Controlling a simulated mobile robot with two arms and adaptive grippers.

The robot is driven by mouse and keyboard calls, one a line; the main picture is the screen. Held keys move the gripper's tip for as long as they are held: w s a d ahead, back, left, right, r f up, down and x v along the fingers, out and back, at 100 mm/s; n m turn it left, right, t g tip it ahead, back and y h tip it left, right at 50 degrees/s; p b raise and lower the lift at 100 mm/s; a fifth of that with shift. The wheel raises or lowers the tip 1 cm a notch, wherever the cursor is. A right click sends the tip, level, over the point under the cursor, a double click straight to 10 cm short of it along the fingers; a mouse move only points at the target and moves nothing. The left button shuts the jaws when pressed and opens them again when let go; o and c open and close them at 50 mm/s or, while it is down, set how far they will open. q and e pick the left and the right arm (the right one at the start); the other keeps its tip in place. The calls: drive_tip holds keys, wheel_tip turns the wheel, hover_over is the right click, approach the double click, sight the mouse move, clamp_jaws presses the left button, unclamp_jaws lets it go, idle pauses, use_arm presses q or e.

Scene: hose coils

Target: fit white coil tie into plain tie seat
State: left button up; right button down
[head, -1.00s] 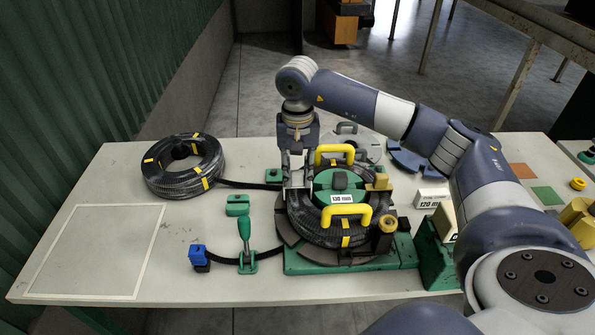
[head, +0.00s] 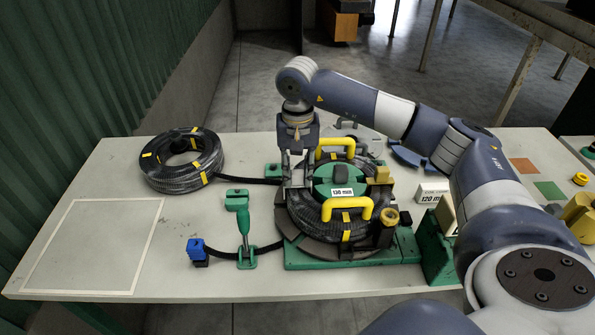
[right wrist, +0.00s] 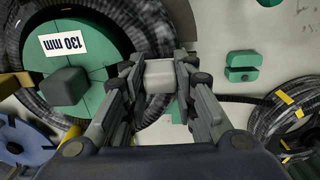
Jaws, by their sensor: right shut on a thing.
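My right gripper (head: 297,182) is over the left side of the black hose coil (head: 313,217). In the right wrist view its fingers (right wrist: 160,78) are shut on a white block, the coil tie (right wrist: 159,76). The tie is at the edge of the coil, left of the green hub (head: 338,180) labelled 130 mm. The plain tie seat cannot be made out; the gripper covers that part of the coil. My left gripper is not in view.
Two yellow handles (head: 347,208) rise from the coil fixture. A tan block (head: 382,174) and a brown block with a yellow ring (head: 389,218) stand at its right. A green lever (head: 243,222) and a loose hose coil (head: 181,161) are left. The marked square (head: 92,247) is empty.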

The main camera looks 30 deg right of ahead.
drive_tip(key=shift+f, duration=0.1)
drive_tip(key=c, duration=1.2)
unclamp_jaws()
drive_tip(key=shift+r, duration=0.2)
drive_tip(key=shift+r+p, duration=1.25)
drive_tip(key=shift+r, duration=0.8)
drive_tip(key=shift+r, duration=0.25)
wheel_tip(320, 180, up, 12)
drive_tip(key=shift+f, duration=0.2)
